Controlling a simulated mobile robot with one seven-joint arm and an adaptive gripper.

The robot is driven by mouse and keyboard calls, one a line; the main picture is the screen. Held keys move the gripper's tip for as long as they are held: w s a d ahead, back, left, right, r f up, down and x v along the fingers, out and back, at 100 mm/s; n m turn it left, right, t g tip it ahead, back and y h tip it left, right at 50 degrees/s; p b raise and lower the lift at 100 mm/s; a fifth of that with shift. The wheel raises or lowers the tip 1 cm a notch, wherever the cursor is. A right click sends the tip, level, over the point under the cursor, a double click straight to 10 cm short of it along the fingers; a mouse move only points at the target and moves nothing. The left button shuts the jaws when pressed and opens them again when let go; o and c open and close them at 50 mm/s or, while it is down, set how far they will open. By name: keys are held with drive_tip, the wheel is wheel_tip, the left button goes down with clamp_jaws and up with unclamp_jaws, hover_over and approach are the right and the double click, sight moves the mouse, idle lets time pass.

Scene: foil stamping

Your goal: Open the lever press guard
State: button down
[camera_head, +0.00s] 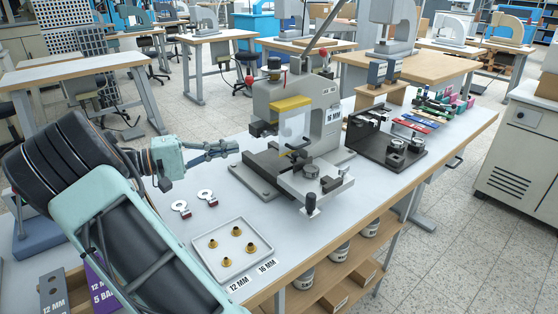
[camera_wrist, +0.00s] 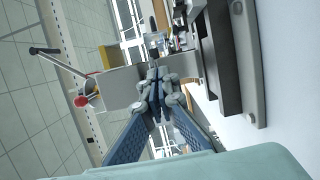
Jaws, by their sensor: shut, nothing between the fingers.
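The grey lever press (camera_head: 334,103) stands on the white table, with a lever rising from its top. A yellow bar (camera_head: 291,103) crosses its front, with a dark yellow-marked part lower down; I cannot tell for certain which piece is the guard. My gripper (camera_head: 232,147) is shut and empty, left of the press and apart from it, pointing toward its working space. In the wrist view my gripper (camera_wrist: 153,72) is shut in front of the press's grey body (camera_wrist: 118,88). A red knob (camera_wrist: 80,101) and a yellow part (camera_wrist: 97,77) show beyond. The fingers hide part of the press.
A white tray (camera_head: 203,243) with several brass pieces lies in front. Two key-ring-like tags (camera_head: 206,196) lie between tray and press. A dark rack (camera_head: 360,150) stands right of the press, with coloured strips (camera_head: 415,125) beyond. Bare tabletop lies below my gripper.

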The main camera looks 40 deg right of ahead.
drive_tip(key=d+f, duration=0.1)
drive_tip(key=d, duration=0.2)
drive_tip(key=s+d+b, duration=0.1)
drive_tip(key=d, duration=0.2)
drive_tip(key=s+d+f+b, duration=0.1)
drive_tip(key=d, duration=0.3)
drive_tip(key=shift+s+d+f, duration=0.1)
drive_tip(key=shift+s+f, duration=0.05)
drive_tip(key=shift+f, duration=0.2)
drive_tip(key=s, duration=0.2)
drive_tip(key=shift+s+a+b, duration=0.2)
drive_tip(key=shift+s+b, duration=0.1)
drive_tip(key=shift+s, duration=0.05)
drive_tip(key=shift+s+r, duration=0.1)
drive_tip(key=shift+s, duration=0.45)
